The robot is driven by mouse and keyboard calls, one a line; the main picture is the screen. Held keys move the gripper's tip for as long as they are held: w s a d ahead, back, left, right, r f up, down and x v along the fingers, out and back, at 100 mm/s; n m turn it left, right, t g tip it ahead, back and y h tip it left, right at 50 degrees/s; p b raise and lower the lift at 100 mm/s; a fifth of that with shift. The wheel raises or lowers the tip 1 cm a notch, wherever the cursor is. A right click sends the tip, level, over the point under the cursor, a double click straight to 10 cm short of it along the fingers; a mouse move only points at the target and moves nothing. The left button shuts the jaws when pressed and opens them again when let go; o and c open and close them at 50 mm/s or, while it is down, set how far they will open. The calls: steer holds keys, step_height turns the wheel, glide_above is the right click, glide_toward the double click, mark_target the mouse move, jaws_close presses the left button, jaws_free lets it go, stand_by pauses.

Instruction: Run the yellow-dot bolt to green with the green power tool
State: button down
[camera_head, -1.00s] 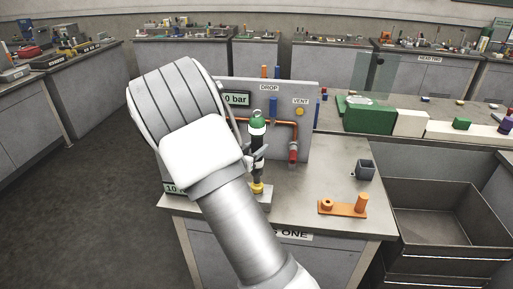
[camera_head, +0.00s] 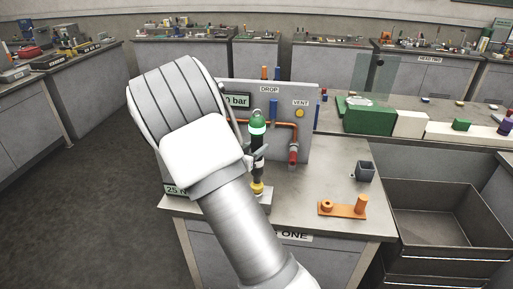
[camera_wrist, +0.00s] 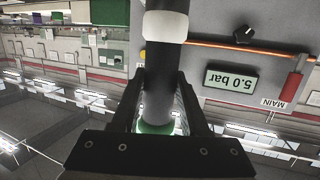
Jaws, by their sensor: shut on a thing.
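The green power tool (camera_head: 257,142) stands upright at the panel, with a green top, a pale band and a black body. It also shows close up in the wrist view (camera_wrist: 160,60). My gripper (camera_head: 259,152) is shut around its body; the wrist view shows both fingers (camera_wrist: 160,100) on either side of it. A yellow piece (camera_head: 257,188) is at the tool's lower end, over a small grey block (camera_head: 265,199). The bolt's head is hidden there. A small readout (camera_head: 177,190) at the lower left shows 25 N, partly covered by my arm.
A grey panel (camera_head: 305,88) with pipes, a red valve (camera_head: 293,153) and a yellow VENT knob (camera_head: 299,113) stands behind the tool. The wrist view shows a 5.0 bar gauge (camera_wrist: 235,80).

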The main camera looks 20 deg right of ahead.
mark_target(254, 131)
steer(key=shift+d+r+p, duration=0.1)
steer(key=shift+r+p, duration=2.1)
steer(key=shift+r, duration=0.95)
